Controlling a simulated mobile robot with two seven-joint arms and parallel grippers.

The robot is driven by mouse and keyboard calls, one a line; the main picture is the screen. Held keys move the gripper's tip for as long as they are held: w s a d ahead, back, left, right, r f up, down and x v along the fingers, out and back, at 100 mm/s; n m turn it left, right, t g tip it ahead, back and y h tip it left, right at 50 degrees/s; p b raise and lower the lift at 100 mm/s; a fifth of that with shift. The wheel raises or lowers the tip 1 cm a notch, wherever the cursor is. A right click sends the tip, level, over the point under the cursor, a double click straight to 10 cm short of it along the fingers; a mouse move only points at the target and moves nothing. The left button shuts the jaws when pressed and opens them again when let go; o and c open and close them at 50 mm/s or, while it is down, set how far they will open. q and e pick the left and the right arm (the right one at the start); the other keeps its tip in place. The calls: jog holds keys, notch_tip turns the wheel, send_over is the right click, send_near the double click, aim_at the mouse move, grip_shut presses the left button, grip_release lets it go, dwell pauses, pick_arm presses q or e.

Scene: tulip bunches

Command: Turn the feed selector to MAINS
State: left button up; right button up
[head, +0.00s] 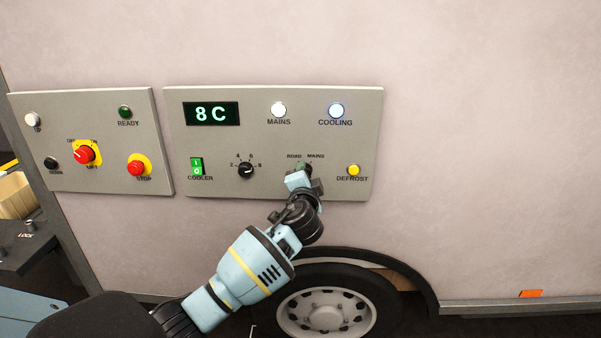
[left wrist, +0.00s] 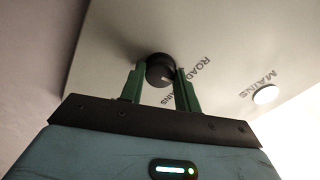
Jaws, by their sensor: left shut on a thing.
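The feed selector is a small black knob (left wrist: 160,70) between the ROAD and MAINS marks on the right-hand grey panel (head: 230,185). In the head view my left gripper (head: 303,170) reaches up from below and mostly hides the knob. In the left wrist view the green fingers of my left gripper (left wrist: 162,88) stand on either side of the knob, shut on it. One finger partly covers the MAINS mark. I cannot tell for sure which mark the knob points to. My right gripper is not in view.
The panel also has a lit 8 C display (head: 211,113), a pale MAINS lamp (head: 278,109), a bright COOLING lamp (head: 336,110), a green COOLER switch (head: 197,166), a black dial (head: 246,170) and a yellow DEFROST button (head: 353,170). A second panel (head: 60,120) is at left. A wheel (head: 325,310) is below.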

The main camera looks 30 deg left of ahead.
pick_arm(q)
jog(key=shift+m+p, duration=0.95)
jog(key=shift+m, duration=3.75)
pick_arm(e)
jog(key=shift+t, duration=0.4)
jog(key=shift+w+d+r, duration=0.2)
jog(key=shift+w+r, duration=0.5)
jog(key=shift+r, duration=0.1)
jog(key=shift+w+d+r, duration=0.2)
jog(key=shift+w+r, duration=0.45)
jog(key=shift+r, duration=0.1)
pick_arm(q)
jog(key=o, duration=1)
jog(key=shift+v, duration=3.95)
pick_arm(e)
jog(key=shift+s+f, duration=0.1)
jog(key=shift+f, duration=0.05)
